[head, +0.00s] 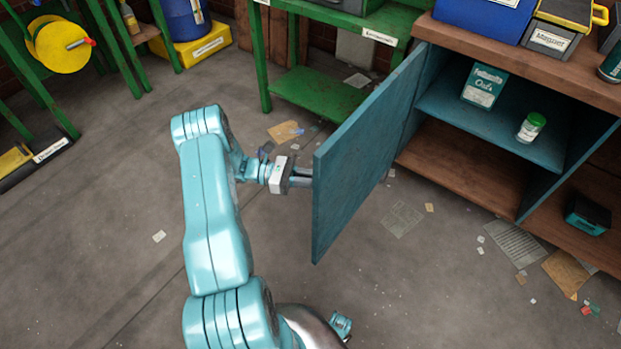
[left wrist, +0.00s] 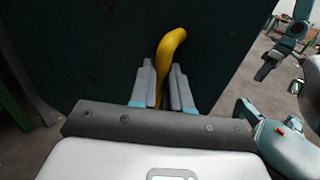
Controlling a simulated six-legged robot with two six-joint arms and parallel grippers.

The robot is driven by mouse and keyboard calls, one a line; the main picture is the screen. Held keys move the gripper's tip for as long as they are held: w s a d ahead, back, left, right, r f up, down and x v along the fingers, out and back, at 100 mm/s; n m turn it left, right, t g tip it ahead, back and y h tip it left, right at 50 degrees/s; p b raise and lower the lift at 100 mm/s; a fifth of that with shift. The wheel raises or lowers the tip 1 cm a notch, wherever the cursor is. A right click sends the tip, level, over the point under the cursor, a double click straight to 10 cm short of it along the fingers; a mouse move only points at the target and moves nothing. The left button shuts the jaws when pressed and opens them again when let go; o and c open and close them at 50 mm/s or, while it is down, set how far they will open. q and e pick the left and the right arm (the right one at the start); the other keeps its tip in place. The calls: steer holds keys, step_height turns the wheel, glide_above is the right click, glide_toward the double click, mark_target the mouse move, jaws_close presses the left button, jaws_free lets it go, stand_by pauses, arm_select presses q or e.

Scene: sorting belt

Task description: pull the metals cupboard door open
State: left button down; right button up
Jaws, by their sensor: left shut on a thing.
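The teal cupboard door (head: 345,165) stands wide open, swung out from the left side of the cupboard (head: 480,125). Its open edge points towards me. My left gripper (head: 305,178) is at the outer face of the door, near its free edge. In the left wrist view, the gripper's two fingers (left wrist: 163,88) are shut on the curved yellow door handle (left wrist: 172,45), one finger on each side of it. The door's dark outer face (left wrist: 100,50) fills most of that view. The handle is hidden in the head view.
Inside the cupboard are an oats box (head: 484,86) and a green-lidded jar (head: 530,127) on the upper shelf (head: 450,100). A green bench (head: 320,95) stands behind the door. Paper scraps (head: 402,218) lie on the floor. The floor left of the door is mostly clear.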

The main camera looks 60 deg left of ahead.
arm_select(q)
steer(key=shift+w+a+r+y, duration=0.2)
steer(key=shift+w+y, duration=0.1)
steer(key=shift+w, duration=0.15)
steer(key=c, duration=1.2)
jaws_free()
steer(key=shift+f, duration=0.15)
steer(key=shift+o, duration=0.5)
steer(key=shift+w+f, duration=0.15)
steer(key=shift+w, duration=0.05)
steer(key=shift+s, duration=0.3)
steer(key=v, duration=1.6)
steer(key=shift+s+a+f, duration=0.1)
steer(key=shift+s, duration=0.05)
